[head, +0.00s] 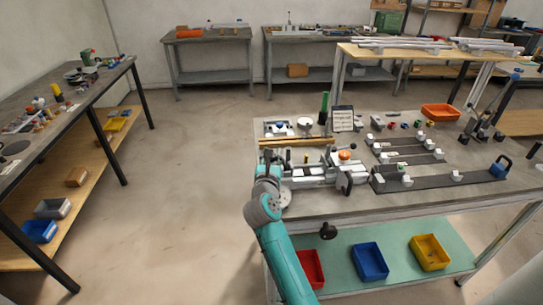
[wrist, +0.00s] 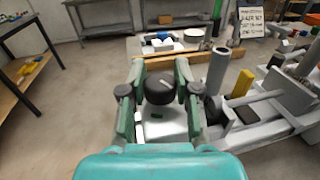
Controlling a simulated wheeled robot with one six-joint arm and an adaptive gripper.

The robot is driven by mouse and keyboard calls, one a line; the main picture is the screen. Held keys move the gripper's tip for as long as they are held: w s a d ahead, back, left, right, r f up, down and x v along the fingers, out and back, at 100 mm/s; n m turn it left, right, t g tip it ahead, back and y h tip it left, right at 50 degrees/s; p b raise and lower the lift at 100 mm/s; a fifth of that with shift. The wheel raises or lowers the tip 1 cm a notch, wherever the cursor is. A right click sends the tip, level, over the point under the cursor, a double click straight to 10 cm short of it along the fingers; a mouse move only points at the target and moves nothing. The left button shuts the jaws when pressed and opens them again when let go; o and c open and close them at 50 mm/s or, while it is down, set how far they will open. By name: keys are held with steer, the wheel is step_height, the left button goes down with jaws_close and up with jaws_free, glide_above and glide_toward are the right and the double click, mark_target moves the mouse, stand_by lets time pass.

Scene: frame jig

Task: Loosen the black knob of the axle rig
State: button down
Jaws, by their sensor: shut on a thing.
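The axle rig (head: 318,172), a grey-white assembly with rails and clamps, sits on the near left part of the work table. It also shows at the right of the wrist view (wrist: 285,105). A round black knob (wrist: 159,89) lies between the green-grey fingers of my gripper (wrist: 160,76) in the wrist view. The fingers are shut on its two sides. In the head view, my gripper (head: 270,168) is at the left end of the rig, and I cannot make out the knob there. The knob's underside is hidden.
An orange-topped part (head: 344,155) and a black handwheel (head: 347,183) stand right of my gripper. A green upright post (head: 324,108) and a small sign (head: 343,119) stand behind. Dark rails (head: 440,179) fill the table's right. Floor left of the table is clear.

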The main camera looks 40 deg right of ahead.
steer(key=shift+n+t+y, duration=0.6)
steer(key=shift+y, duration=0.1)
steer(key=c, duration=0.8)
jaws_free()
steer(key=shift+a, duration=0.1)
steer(key=v, duration=1.2)
